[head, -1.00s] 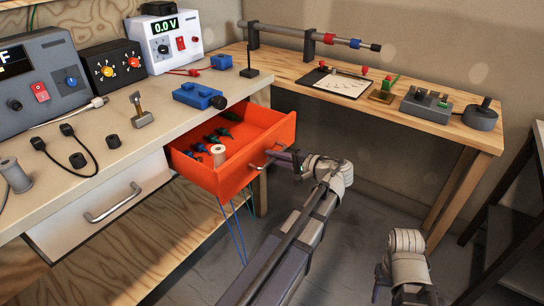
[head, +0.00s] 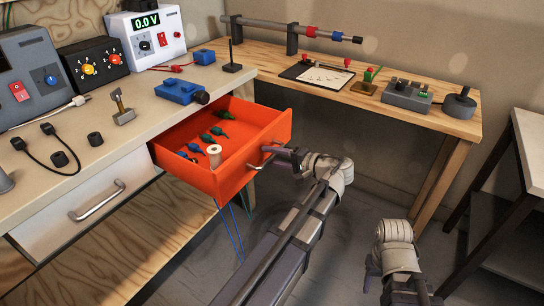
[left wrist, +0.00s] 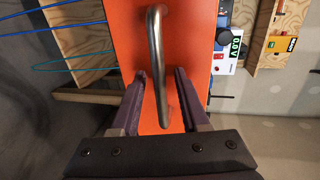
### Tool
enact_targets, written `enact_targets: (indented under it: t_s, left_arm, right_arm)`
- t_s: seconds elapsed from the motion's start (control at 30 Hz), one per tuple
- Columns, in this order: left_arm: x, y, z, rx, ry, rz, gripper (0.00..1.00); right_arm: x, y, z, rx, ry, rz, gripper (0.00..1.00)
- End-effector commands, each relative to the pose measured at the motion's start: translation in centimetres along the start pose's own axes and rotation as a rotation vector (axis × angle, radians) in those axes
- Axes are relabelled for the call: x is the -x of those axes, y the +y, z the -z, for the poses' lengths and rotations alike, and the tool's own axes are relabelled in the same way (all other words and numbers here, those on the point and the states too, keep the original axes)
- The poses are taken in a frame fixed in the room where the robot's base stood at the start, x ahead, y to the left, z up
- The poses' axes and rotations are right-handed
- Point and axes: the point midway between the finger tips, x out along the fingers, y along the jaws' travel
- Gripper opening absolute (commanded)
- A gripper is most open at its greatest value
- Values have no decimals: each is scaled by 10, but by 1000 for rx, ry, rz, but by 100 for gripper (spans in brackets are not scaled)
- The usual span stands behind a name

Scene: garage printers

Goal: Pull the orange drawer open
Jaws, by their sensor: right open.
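The orange drawer (head: 240,170) stands pulled out from under the beige workbench. Several green and blue tools and a pale spool (head: 214,155) lie in it. Its metal handle (head: 258,160) is on the front. My left gripper (head: 272,156) is at the handle. In the left wrist view, the handle (left wrist: 156,40) passes between the fingers of the left gripper (left wrist: 162,78), which stand apart with orange showing between them and the handle. My right gripper (head: 372,270) is low at the right, away from the drawer, open and partly hidden by its arm.
The white drawer (head: 85,205) beside the orange one is shut. A wooden side bench (head: 430,120) with devices stands behind. A dark-framed table (head: 530,150) is at the right. Floor (head: 370,205) is free between them.

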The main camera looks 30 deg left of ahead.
Motion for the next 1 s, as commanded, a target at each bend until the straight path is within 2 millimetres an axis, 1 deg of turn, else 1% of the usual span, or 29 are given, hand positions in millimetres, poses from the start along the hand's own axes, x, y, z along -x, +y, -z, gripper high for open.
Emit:
enact_targets:
  t_s: [0.27, 0.37, 0.6, 0.7, 0.83, 1.0]
  left_arm:
    - [2, 0, 0, 0, 1, 1, 46]
    - [12, -1, 1, -1, 2, 1, 46]
    - [52, -2, 1, -1, 3, 0, 46]
    - [65, -1, 1, -1, 2, 0, 46]
    - [75, 0, 1, 0, 2, 0, 46]
    - [78, 0, 0, 0, 0, 0, 46]
  right_arm:
    - [1, 0, 0, 0, 0, 0, 50]
    - [4, 0, 0, 0, 0, 0, 50]
    - [12, 1, -1, 0, 0, 0, 50]
    - [14, 1, -1, 0, 0, 0, 50]
    - [16, 2, -1, 0, 0, 0, 50]
    - [16, 2, -1, 0, 0, 0, 50]
